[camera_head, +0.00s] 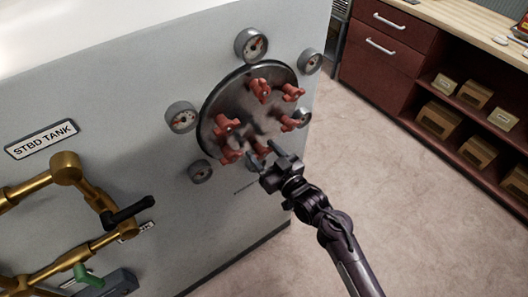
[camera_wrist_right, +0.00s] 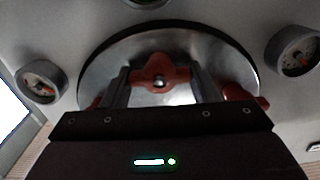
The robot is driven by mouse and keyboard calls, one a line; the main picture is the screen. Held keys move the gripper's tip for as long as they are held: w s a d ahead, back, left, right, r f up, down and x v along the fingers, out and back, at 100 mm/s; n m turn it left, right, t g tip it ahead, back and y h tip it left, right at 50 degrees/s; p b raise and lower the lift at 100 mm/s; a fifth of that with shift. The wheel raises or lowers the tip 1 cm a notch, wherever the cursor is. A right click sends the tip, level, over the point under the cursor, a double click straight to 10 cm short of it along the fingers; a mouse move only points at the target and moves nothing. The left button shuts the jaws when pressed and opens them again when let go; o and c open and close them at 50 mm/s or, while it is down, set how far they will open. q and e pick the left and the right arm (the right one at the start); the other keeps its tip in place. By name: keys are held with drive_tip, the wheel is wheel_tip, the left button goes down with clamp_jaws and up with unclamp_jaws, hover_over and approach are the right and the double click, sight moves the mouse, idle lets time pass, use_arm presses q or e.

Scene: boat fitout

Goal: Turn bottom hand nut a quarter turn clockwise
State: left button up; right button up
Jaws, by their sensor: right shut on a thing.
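A round dark metal cover plate (camera_head: 250,112) on the grey tank wall carries several red hand nuts. The bottom hand nut (camera_head: 261,148) is at the plate's lower edge and partly hidden by my right gripper (camera_head: 271,158). In the right wrist view the bottom hand nut (camera_wrist_right: 158,74) sits between the two fingers of my right gripper (camera_wrist_right: 158,84), with a bright stud end at its middle. The gripper is shut on this nut. My left gripper is in neither view.
Dial gauges surround the plate, including a left one (camera_head: 181,117) and a top one (camera_head: 251,45). Brass pipes (camera_head: 66,170) with a black lever are at left, below the STBD TANK sign (camera_head: 41,139). Open floor (camera_head: 390,190) lies right, before a red cabinet (camera_head: 388,50).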

drive_tip(key=m+p, duration=0.1)
drive_tip(key=m, duration=0.2)
drive_tip(key=shift+r+m+p, duration=0.1)
drive_tip(key=shift+m+p, duration=0.2)
drive_tip(key=shift+p, duration=0.1)
drive_tip(key=m+p, duration=0.2)
drive_tip(key=m, duration=0.2)
drive_tip(key=shift+w+d+m, duration=0.1)
drive_tip(key=shift+m, duration=0.2)
drive_tip(key=m+p, duration=0.2)
drive_tip(key=m, duration=0.3)
drive_tip(key=shift+d+f+m+p, duration=0.15)
drive_tip(key=shift+m+p, duration=0.2)
drive_tip(key=shift+m, duration=0.4)
drive_tip(key=shift+a+f+m+p, duration=0.15)
drive_tip(key=shift+m+p, duration=0.15)
drive_tip(key=shift+m, duration=0.45)
drive_tip(key=shift+d, duration=0.1)
drive_tip(key=o, duration=1)
